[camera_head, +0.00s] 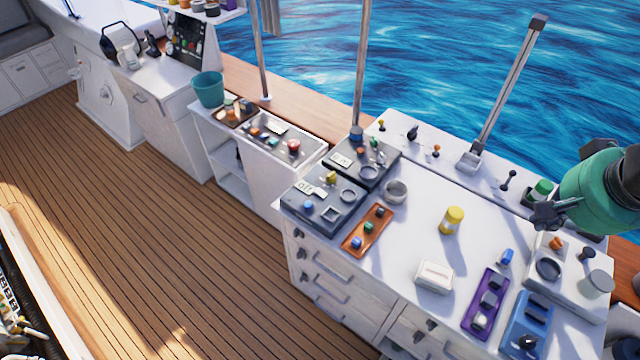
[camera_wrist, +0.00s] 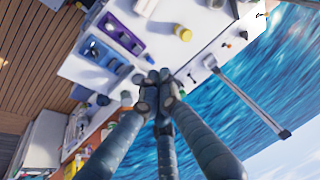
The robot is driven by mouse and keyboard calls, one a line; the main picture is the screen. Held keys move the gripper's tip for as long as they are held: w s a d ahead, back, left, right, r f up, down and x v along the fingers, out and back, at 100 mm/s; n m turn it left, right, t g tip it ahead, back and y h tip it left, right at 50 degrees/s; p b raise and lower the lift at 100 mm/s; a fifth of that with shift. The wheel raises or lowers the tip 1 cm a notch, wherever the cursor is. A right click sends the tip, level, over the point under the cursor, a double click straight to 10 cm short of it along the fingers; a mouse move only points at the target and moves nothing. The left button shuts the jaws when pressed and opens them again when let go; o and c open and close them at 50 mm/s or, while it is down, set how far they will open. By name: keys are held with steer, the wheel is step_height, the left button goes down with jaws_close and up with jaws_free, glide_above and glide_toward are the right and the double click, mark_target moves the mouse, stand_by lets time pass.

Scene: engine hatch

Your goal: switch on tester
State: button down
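No part in view is clearly marked as the tester. Two dark grey panels stand at the counter's left end. The front panel (camera_head: 325,203) has a yellow knob, a blue knob, a square socket and a small white label that seems to read OFF. The rear panel (camera_head: 362,158) has a label, a round recess and small levers. My gripper (camera_head: 547,213) is at the right, above the counter's back right part, far from both panels. In the wrist view its three dark fingers (camera_wrist: 157,92) come together at the tips, with nothing seen between them.
The white counter (camera_head: 410,235) holds an orange tray (camera_head: 367,231), a metal cup (camera_head: 395,192), a yellow jar (camera_head: 452,220), a white box (camera_head: 435,277), a purple tray (camera_head: 484,304) and a blue tray (camera_head: 527,325). A grey post (camera_head: 510,85) rises at the back edge.

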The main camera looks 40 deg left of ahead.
steer(key=w+a+f+g+p, duration=0.1)
steer(key=w+a+p, duration=0.2)
steer(key=w+a, duration=0.7)
steer(key=g+p, duration=0.3)
steer(key=p, duration=0.5)
glide_above(318, 191)
steer(key=d, duration=0.3)
step_height(318, 191, down, 24)
steer(key=shift+f, duration=0.15)
steer(key=shift+f, duration=0.1)
steer(key=shift+a+f+p, duration=0.35)
steer(key=shift+a+f, duration=0.05)
steer(key=shift+f, duration=1.85)
steer(key=shift+a+f+p, duration=0.3)
steer(key=shift+a+f, duration=0.05)
steer(key=shift+f, duration=1.95)
steer(key=shift+a+f+p, duration=0.35)
steer(key=shift+a+f, duration=0.05)
steer(key=shift+f, duration=1.85)
steer(key=shift+a+f, duration=0.1)
